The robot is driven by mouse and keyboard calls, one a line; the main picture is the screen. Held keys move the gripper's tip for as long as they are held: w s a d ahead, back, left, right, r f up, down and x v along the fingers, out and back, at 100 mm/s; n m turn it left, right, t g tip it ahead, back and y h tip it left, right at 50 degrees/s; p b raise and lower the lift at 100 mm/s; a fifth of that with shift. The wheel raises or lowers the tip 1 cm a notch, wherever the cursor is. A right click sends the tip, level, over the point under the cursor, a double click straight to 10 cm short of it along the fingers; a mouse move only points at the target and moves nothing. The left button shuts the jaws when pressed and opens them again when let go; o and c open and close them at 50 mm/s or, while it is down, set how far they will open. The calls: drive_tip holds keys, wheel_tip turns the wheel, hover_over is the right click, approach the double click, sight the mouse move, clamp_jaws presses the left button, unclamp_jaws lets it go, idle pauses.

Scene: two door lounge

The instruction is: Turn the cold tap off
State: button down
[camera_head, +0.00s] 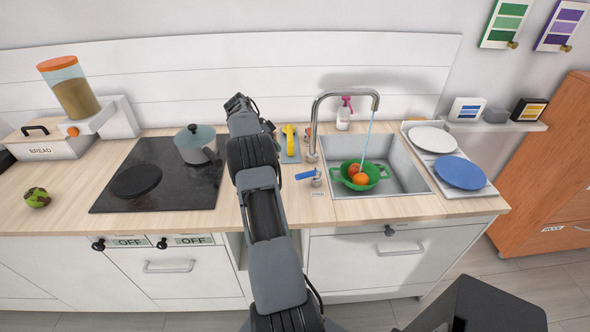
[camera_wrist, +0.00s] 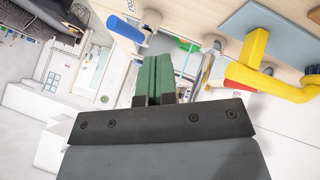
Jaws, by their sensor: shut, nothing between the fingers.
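The cold tap's blue lever (camera_head: 305,174) is on a small round base at the sink's front left corner, pointing left. It also shows in the wrist view as a blue bar (camera_wrist: 127,29) beyond my fingers, apart from them. Water (camera_head: 367,135) runs from the curved metal spout (camera_head: 345,93) into the sink (camera_head: 407,165). My gripper (camera_head: 238,102) is raised above the back of the counter, left of the sink. In the wrist view my gripper (camera_wrist: 158,62) has its green-padded fingers together with nothing between them.
A green colander (camera_head: 377,183) with orange fruit is in the sink. A yellow object (camera_head: 290,140) lies on a blue-grey board left of the sink. A pot (camera_head: 196,145) stands on the black hob (camera_head: 120,200). Plates (camera_head: 460,172) are at the right.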

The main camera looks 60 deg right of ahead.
sight(307, 175)
drive_tip(key=p+x, duration=0.1)
drive_tip(key=x, duration=0.7)
drive_tip(key=shift+s+p, duration=0.15)
drive_tip(key=shift+p, duration=0.15)
drive_tip(key=shift+s+a+r+p, duration=0.2)
drive_tip(key=shift+s+a+p, duration=0.2)
drive_tip(key=shift+s, duration=0.4)
drive_tip(key=shift+s+a+r+p, duration=0.1)
drive_tip(key=shift+s+a+p, duration=0.25)
drive_tip(key=shift+s, duration=0.55)
